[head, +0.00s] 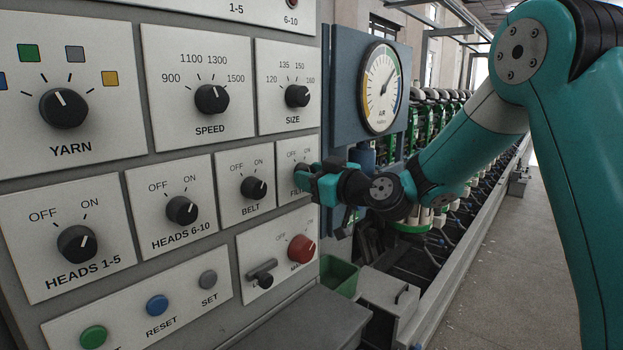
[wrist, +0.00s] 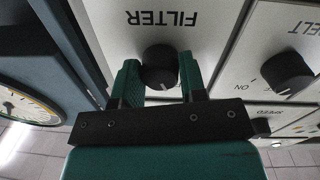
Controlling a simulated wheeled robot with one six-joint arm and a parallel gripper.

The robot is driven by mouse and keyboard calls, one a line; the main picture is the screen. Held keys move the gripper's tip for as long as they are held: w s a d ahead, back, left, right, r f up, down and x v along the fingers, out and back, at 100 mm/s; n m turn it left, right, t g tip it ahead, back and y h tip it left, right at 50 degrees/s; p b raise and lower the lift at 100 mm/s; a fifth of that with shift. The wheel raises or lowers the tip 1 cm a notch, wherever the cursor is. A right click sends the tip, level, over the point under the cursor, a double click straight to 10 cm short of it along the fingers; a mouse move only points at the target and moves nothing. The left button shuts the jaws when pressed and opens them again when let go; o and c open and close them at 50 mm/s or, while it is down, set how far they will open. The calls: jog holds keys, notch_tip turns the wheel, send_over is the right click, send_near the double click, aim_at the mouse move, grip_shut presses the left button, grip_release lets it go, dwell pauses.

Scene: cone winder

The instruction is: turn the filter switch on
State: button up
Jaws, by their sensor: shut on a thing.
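The filter switch is a round black knob on a light plate marked FILTER (head: 294,154), on the right side of the control panel. In the wrist view, which is upside down, the filter knob (wrist: 160,66) sits between my two green fingers, below the FILTER label. My gripper (head: 312,180) reaches in from the right and is shut on the knob (head: 300,169). In the head view my fingers cover part of the knob and of the label.
The belt knob (head: 254,188) is close on the left, with the heads 6-10 knob (head: 181,210) beyond it. A red knob (head: 301,248) and a black lever (head: 263,275) are below. The size knob (head: 297,96) is above. A pressure gauge (head: 381,88) stands behind on the right.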

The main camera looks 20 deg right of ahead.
jog(key=m+b, duration=0.1)
jog(key=m, duration=0.9)
jog(key=shift+a+g, duration=0.15)
jog(key=shift+g, duration=0.25)
jog(key=shift+s+m, duration=0.1)
jog(key=shift+m, duration=0.2)
jog(key=o, duration=0.9)
jog(key=shift+r, duration=0.1)
jog(key=shift+f+b+v, duration=0.2)
jog(key=shift+b+v, duration=2.9)
jog(key=shift+v, duration=5.6)
